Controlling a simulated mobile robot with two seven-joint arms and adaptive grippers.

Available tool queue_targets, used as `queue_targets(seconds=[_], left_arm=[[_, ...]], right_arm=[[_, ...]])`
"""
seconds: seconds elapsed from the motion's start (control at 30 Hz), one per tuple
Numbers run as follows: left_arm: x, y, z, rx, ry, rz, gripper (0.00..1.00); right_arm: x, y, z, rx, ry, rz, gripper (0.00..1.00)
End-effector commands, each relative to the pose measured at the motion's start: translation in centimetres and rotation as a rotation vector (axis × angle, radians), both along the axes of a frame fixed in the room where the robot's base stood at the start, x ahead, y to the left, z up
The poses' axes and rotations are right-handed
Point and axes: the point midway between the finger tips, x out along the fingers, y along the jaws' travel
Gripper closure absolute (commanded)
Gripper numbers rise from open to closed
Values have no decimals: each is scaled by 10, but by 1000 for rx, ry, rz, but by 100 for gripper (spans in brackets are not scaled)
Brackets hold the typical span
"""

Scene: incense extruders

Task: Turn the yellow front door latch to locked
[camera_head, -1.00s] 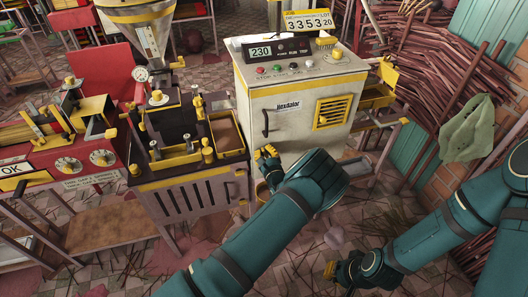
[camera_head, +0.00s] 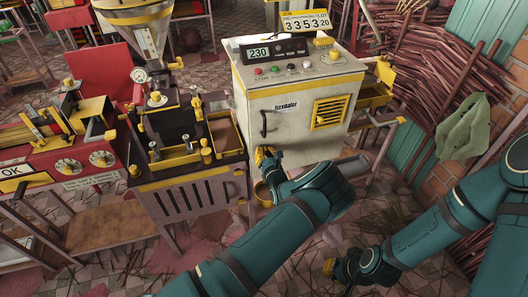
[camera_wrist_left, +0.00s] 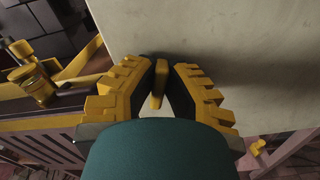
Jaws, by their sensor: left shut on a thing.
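The yellow latch (camera_wrist_left: 159,84) is a small upright bar on the pale front of the cabinet (camera_head: 290,133), seen in the left wrist view between my fingers. My left gripper (camera_wrist_left: 162,72) is shut on the latch, one finger on each side. In the head view my left gripper (camera_head: 263,154) is at the cabinet's lower left front, below the dark door handle (camera_head: 264,124), and hides the latch there. My right gripper (camera_head: 331,268) hangs low over the floor at the bottom right, away from the cabinet; its fingers are too small and dark to read.
A machine with yellow-edged trays (camera_head: 192,190) stands close left of the cabinet. A yellow vent grille (camera_head: 330,112) is on the cabinet front. A side shelf (camera_head: 376,97) and stacked sticks (camera_head: 440,70) are to the right. The tiled floor before the cabinet is partly open.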

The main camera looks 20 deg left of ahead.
Motion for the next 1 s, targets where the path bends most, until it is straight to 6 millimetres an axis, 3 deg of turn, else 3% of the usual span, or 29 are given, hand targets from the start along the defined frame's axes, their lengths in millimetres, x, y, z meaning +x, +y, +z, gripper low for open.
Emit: queue_targets(seconds=[0.53,0.6,0.63,1.0], left_arm=[[1,0,2,22,10,0,100],[1,0,2,22,10,0,67],[1,0,2,22,10,0,59],[-3,-2,0,21,13,0,59]], right_arm=[[0,0,0,0,0,0,100],[0,0,0,0,0,0,100],[0,0,0,0,0,0,100],[0,0,0,0,0,0,100]])
